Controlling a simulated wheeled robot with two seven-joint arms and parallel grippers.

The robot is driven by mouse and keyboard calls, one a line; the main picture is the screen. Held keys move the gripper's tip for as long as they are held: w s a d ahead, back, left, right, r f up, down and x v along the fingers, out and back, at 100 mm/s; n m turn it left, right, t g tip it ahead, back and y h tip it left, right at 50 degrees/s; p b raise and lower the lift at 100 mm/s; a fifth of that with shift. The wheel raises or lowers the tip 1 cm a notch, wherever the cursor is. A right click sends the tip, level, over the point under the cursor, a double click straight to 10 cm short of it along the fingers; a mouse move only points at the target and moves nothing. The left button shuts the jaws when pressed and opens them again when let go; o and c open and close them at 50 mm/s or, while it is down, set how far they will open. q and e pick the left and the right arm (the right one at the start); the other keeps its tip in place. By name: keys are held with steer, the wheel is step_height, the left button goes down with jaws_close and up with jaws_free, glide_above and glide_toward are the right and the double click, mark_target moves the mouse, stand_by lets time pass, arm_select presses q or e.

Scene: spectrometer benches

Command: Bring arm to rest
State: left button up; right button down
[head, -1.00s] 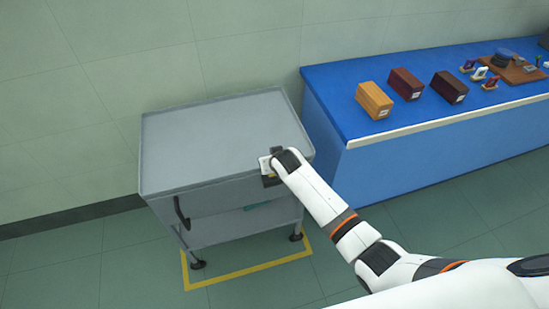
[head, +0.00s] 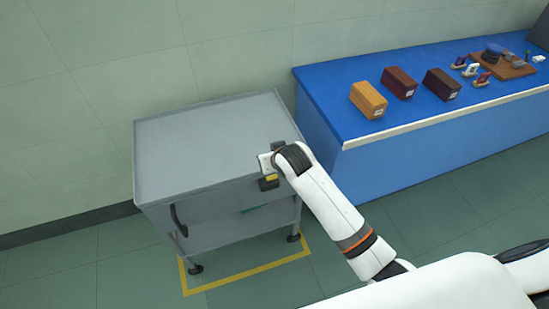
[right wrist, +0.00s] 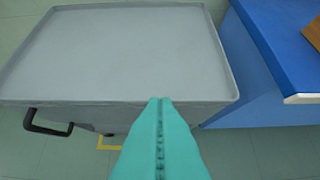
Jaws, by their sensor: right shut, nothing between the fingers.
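My right arm (head: 330,205) reaches in from the lower right of the head view, with its wrist end in front of the right part of the grey cart's near edge. In the right wrist view my right gripper (right wrist: 160,100) shows two teal fingers pressed together with nothing between them. The fingertips overlap the near rim of the grey cart (right wrist: 70,106) in that picture; I cannot tell whether they touch it. The cart's top (head: 205,140) is bare. My left gripper is not in view.
A blue bench (head: 335,120) stands right of the cart. It carries a yellow box (head: 368,100), a dark red box (head: 398,83), a dark brown box (head: 441,85) and a wooden board (head: 510,66). A black handle (head: 178,220) is on the cart's front. Open floor lies in front.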

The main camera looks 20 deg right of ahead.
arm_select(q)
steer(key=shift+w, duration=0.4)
